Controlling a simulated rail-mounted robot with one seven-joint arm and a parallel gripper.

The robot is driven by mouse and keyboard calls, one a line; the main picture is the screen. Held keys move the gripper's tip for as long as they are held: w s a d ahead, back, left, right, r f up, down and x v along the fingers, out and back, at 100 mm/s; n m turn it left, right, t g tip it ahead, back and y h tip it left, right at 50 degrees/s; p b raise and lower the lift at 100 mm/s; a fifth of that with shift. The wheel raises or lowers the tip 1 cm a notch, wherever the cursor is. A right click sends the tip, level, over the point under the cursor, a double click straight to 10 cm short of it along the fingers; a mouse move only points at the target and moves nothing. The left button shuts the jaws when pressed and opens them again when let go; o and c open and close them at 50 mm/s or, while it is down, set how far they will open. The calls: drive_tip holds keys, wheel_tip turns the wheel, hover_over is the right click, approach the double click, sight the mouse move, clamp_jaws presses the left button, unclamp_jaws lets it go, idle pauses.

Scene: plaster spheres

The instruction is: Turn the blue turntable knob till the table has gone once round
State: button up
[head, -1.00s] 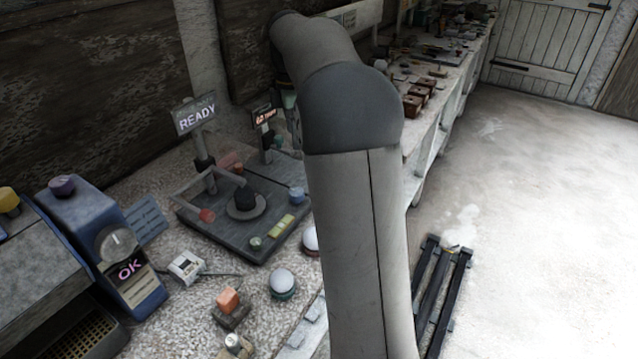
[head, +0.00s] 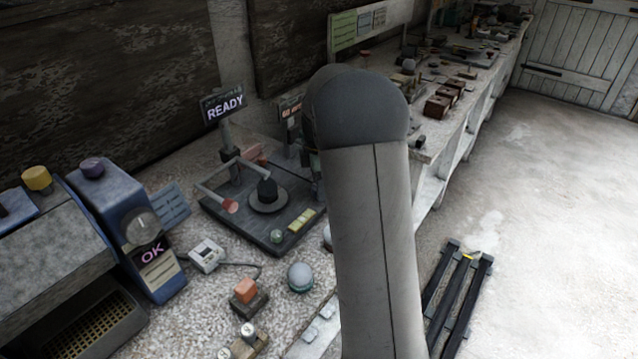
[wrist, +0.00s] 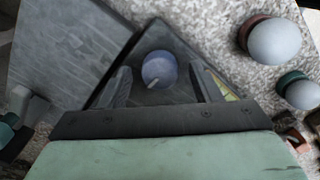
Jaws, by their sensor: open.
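The blue knob (wrist: 159,69) shows in the wrist view, round with a pale pointer line, on a dark base plate. My gripper (wrist: 161,76) is open, with one finger on each side of the knob and a gap on both sides. In the head view my arm hides the knob and the gripper. The turntable (head: 285,204) is a dark disc with a black rounded piece on it, on the dark base (head: 222,211). A sign reading READY (head: 225,104) stands behind it.
A pale sphere on a green stand (head: 300,277) sits in front of the base; the wrist view shows another on a red stand (wrist: 274,42). A blue box reading OK (head: 140,235) stands at left.

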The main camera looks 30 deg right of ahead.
drive_tip(key=shift+f, duration=0.25)
drive_tip(key=c, duration=1)
